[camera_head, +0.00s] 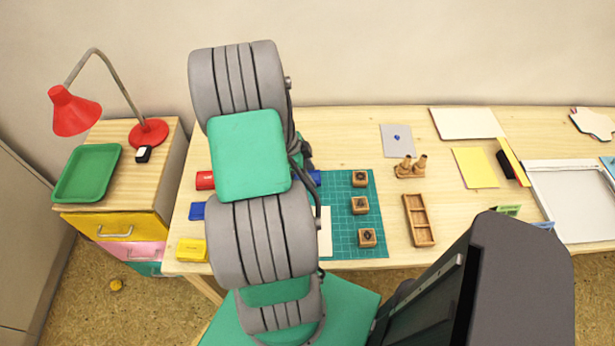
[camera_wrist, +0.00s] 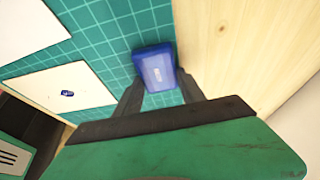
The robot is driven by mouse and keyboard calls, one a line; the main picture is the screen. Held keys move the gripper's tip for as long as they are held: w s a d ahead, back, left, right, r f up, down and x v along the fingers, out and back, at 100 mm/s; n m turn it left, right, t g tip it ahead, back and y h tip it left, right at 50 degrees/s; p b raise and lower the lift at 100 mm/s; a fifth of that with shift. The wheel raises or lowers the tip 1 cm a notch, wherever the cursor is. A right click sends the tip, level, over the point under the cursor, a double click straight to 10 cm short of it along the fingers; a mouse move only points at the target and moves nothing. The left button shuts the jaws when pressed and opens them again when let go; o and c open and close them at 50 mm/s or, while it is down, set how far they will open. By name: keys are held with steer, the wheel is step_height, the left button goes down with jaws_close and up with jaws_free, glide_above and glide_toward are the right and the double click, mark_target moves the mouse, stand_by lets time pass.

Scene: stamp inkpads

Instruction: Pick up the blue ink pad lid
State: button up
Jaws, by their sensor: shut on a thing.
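In the head view my arm hides the gripper, and a bit of blue (camera_head: 316,177) shows beside the arm at the mat's far edge, probably the lid. Another blue piece (camera_head: 197,211) is at the left of the table, partly behind my arm.
A red pad (camera_head: 205,180) and a yellow pad (camera_head: 192,249) are on the left of the table (camera_head: 385,120). Several wooden stamps (camera_head: 360,206) stand on the mat. A wooden tray (camera_head: 419,220) and a stamp group (camera_head: 411,166) are right of it. A red lamp (camera_head: 72,110) stands left.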

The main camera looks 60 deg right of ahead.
steer(key=c, duration=0.3)
